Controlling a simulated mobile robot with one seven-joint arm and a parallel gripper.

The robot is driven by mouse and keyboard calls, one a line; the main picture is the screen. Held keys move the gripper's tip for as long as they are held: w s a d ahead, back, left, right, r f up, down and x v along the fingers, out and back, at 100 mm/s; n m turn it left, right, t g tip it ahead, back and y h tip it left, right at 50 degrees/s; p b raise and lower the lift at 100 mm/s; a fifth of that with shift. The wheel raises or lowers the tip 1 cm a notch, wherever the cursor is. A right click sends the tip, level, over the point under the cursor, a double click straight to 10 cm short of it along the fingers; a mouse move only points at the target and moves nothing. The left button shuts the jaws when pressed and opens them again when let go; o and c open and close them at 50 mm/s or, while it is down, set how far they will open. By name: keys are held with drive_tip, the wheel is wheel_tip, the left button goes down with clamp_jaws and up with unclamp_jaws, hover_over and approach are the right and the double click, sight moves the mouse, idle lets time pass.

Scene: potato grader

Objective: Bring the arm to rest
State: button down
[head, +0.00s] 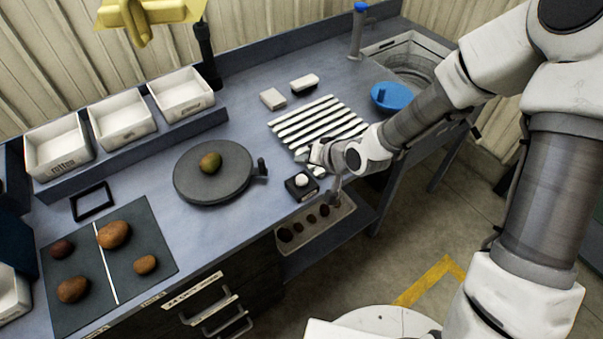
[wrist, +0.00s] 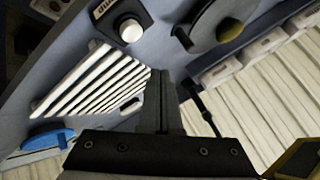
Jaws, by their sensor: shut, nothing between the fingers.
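My gripper (head: 316,156) hangs above the front part of the grey bench, between the white slatted rack (head: 296,128) and the small black box with a white knob (head: 301,181). In the wrist view the two dark fingers (wrist: 162,78) are together with nothing between them. The slatted rack (wrist: 85,90) and the white knob (wrist: 130,31) lie beyond the fingers there. My arm reaches in from the right in the head view. Whether the gripper touches anything below it is hard to tell.
A round dark turntable (head: 205,189) carries one potato (head: 211,161). Several potatoes lie on a divided dark mat (head: 66,312). White bins (head: 122,133) stand at the back left. Open floor (head: 400,240) lies in front.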

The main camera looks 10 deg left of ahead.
drive_tip(key=shift+d, duration=0.1)
idle(0.3)
drive_tip(key=s+d+r+t+h, duration=0.1)
drive_tip(key=d+r+h, duration=0.3)
drive_tip(key=d+r, duration=0.4)
drive_tip(key=s+d+r+h, duration=0.1)
drive_tip(key=d+r+h, duration=0.2)
drive_tip(key=d+r, duration=0.5)
drive_tip(key=s+d+r+m, duration=0.1)
drive_tip(key=s+d+r, duration=0.3)
drive_tip(key=s, duration=0.4)
drive_tip(key=s+d+r+m, duration=0.1)
drive_tip(key=s+d+r, duration=0.3)
drive_tip(key=s+d, duration=0.2)
drive_tip(key=shift+s+r+g+h, duration=0.2)
drive_tip(key=shift+s+g+h, duration=0.1)
drive_tip(key=shift+s, duration=0.9)
